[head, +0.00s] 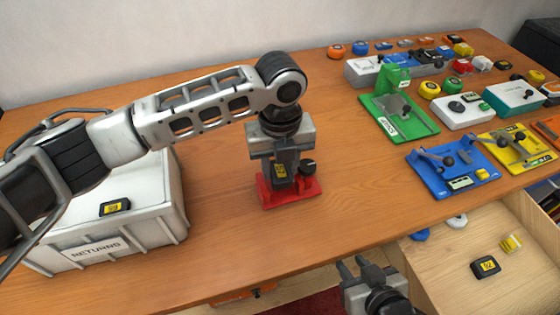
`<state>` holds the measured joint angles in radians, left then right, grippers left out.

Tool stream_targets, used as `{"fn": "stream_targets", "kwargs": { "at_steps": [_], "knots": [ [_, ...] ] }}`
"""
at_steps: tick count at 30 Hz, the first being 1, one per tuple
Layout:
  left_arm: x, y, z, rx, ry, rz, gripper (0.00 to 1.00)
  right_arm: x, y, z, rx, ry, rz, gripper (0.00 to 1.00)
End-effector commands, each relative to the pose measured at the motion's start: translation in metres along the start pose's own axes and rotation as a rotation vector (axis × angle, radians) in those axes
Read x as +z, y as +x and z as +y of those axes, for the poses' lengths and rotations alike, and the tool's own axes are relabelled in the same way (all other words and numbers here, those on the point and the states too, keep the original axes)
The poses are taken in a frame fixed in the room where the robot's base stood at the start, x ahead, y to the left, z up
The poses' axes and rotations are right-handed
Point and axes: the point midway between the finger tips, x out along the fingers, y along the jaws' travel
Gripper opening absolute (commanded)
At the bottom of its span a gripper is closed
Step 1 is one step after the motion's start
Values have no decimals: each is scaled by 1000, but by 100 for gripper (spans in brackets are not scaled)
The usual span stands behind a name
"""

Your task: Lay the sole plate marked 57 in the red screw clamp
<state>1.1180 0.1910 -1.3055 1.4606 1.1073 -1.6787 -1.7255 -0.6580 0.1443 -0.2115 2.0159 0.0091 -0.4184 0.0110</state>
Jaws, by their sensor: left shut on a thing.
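A white box marked RETURNS (165,215) stands at left with a similar labelled plate (115,207) on it. An open drawer (455,290) at lower right holds another plate (485,267). Green (415,126), blue (425,184) and yellow fixtures stand at right. The bench middle is clear.

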Motion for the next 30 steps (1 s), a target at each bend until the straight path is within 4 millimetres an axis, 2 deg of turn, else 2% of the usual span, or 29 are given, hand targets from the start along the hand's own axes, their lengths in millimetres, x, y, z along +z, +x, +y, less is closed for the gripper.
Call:
{"fn": "stream_targets", "kwargs": {
  "at_steps": [4,5,6,7,19,23,30],
  "knots": [
    [0,0,0,0,0,0,21,0,0,0,0,0,1,31],
    [0,0,0,0,0,0,46,0,0,0,0,0,1,31],
    [0,0,0,0,0,0,57,0,0,0,0,0,1,31],
    [0,0,0,-1,0,0,63,0,0,0,0,0,1,31],
    [-1,-1,-3,-8,3,1,61,0,0,0,1,2,1,31],
    [-2,-1,-3,-9,4,1,70,0,0,0,1,2,1,31],
    [-1,-1,-2,-7,3,1,70,0,0,0,1,2,1,31]
  ]
}}
